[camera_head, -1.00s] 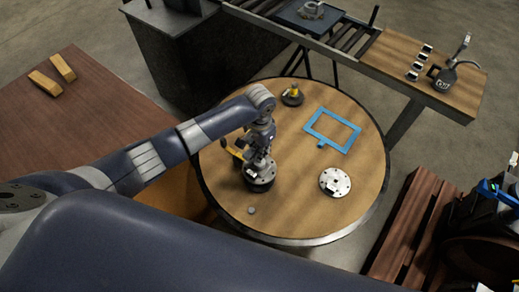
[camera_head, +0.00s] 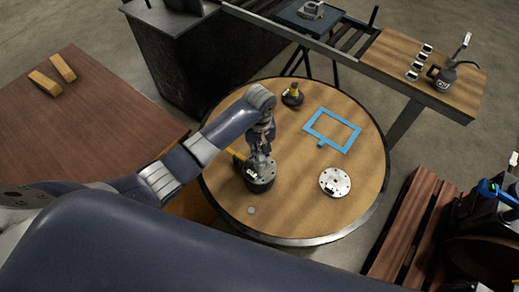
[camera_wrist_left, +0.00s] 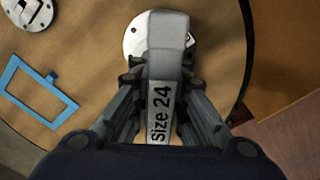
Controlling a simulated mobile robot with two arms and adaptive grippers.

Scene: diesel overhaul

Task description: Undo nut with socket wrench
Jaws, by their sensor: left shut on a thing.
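My left gripper (camera_head: 261,150) is shut on a grey socket wrench marked "Size 24" (camera_wrist_left: 161,110). In the left wrist view the tool (camera_wrist_left: 168,35) stands between the fingers and extends over a pale metal disc (camera_wrist_left: 131,42). I cannot tell whether the socket sits on a nut; the nut is hidden. My right gripper is not in view.
The round table (camera_head: 300,215) also bears a silver flange disc (camera_head: 335,182), a blue frame (camera_head: 320,143), a dark part with a yellow top (camera_head: 293,94) and a small grey disc (camera_head: 251,210). A yellow piece (camera_head: 236,156) shows beside my gripper.

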